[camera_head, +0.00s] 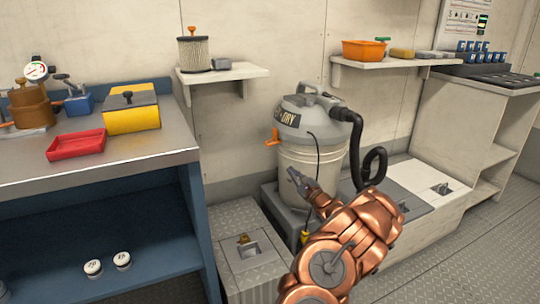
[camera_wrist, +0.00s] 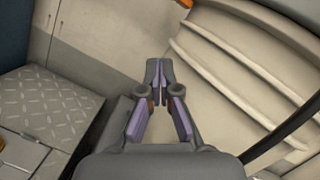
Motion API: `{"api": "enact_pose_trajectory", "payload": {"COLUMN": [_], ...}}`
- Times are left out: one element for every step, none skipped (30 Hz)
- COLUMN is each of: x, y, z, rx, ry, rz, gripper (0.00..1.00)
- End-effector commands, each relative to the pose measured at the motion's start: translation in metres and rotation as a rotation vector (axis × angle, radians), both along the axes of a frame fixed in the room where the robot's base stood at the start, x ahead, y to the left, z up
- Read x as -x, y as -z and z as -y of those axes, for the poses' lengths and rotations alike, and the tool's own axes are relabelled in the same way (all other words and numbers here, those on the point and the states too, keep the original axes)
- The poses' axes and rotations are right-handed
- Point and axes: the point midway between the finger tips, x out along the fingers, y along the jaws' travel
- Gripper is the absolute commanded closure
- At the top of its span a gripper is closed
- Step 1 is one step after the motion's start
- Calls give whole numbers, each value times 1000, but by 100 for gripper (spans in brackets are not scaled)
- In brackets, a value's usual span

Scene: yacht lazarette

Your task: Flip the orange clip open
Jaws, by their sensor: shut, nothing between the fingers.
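The orange clip (camera_head: 273,138) is on the left side of the grey lid of a wet/dry vacuum (camera_head: 312,170), sticking out to the left near the lid's lower edge. In the wrist view a small part of the orange clip (camera_wrist: 186,3) shows at the top edge, the rest cut off. My gripper (camera_head: 293,174) is shut and empty in front of the drum, below and to the right of the clip and apart from it. In the wrist view my gripper (camera_wrist: 158,66) points up the picture, with the ribbed drum (camera_wrist: 230,70) to its right.
A workbench (camera_head: 150,150) with a red tray (camera_head: 76,145) and a yellow box (camera_head: 131,112) stands on the left. A black hose (camera_head: 357,135) hangs at the vacuum's right. A shelf (camera_head: 222,73) is above left. A low metal locker (camera_head: 245,248) stands in front.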

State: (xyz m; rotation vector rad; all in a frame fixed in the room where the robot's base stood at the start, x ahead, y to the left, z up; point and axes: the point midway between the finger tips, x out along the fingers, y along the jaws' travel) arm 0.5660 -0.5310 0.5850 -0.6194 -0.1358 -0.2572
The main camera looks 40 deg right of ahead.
Motion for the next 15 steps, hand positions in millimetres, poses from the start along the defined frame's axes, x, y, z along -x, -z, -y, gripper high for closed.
{"api": "enact_pose_trajectory", "payload": {"x": [-1,-2,-2,-2,-2,-3,-3,-4,-6,-7,-10,-14,-17,-21,-26], "y": [-1,-1,-1,-1,-1,-1,-1,0,0,0,0,-1,-1,-1,-2], "z": [-1,-2,-2,-2,-2,-3,-2,-2,-2,-1,-1,0,0,1,2], "rx": [1,0,0,0,0,0,0,0,1,1,1,1,1,1,1], "ry": [-3,-4,-4,-5,-5,-5,-5,-5,-5,-6,-7,-7,-8,-8,-7], "rz": [0,0,0,-1,0,0,0,-1,-1,-2,-3,-3,-3,-3,-3], "gripper": [100,100,100,100,100,100,100,100,100,100,100,100,100,100,100]}}
